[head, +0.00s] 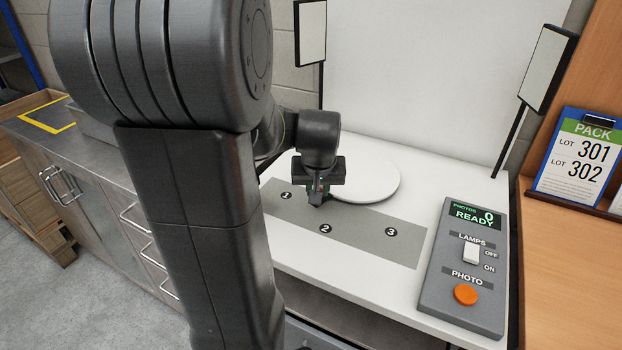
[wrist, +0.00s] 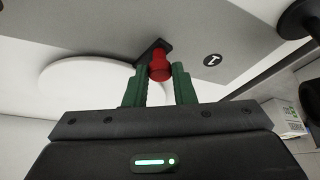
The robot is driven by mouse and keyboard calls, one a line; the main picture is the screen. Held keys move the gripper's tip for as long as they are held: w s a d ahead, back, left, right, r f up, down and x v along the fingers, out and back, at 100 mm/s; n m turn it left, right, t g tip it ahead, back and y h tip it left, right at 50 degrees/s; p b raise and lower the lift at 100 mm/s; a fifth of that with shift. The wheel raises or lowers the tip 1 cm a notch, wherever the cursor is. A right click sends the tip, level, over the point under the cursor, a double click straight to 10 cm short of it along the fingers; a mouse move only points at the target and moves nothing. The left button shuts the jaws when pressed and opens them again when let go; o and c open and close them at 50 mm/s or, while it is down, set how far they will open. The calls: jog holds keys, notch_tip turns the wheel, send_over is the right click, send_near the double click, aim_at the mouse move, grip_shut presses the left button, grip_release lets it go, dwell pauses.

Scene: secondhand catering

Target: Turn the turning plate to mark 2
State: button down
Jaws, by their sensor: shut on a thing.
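The turning plate (head: 372,182) is a white round disc on the white table, partly hidden by my wrist in the head view. It also shows in the wrist view (wrist: 75,85). A red knob (wrist: 159,68) stands on a dark tab at the plate's edge. My gripper (head: 319,192) is shut on the red knob, its green fingers on either side of it in the wrist view. The tab's dark tip points at the grey strip (head: 270,205) between mark 1 (head: 286,195) and mark 2 (head: 325,228), on neither. Mark 3 (head: 391,232) lies further right.
A grey control box (head: 460,270) with a READY display, a lamps switch (head: 471,252) and an orange photo button (head: 465,294) stands at the right. Lamp panels (head: 548,68) flank the white backdrop. A sign (head: 580,160) reads LOT 301, LOT 302.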

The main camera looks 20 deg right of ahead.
jog(key=shift+s+d+n+y, duration=0.15)
jog(key=shift+s+d+n, duration=0.3)
jog(key=shift+s, duration=0.15)
jog(key=shift+s+d+n+y, duration=0.15)
jog(key=shift+s+d+n, duration=0.25)
jog(key=shift+s, duration=0.2)
jog(key=shift+s+d+n+y+b, duration=0.3)
jog(key=shift+s+d+n+b, duration=0.3)
jog(key=shift+s+n, duration=0.25)
jog(key=c, duration=1.2)
grip_release()
jog(key=v, duration=1.4)
jog(key=shift+s+p, duration=0.2)
jog(key=shift+p, duration=0.2)
jog(key=shift+d+f, duration=0.15)
jog(key=shift+f, duration=0.1)
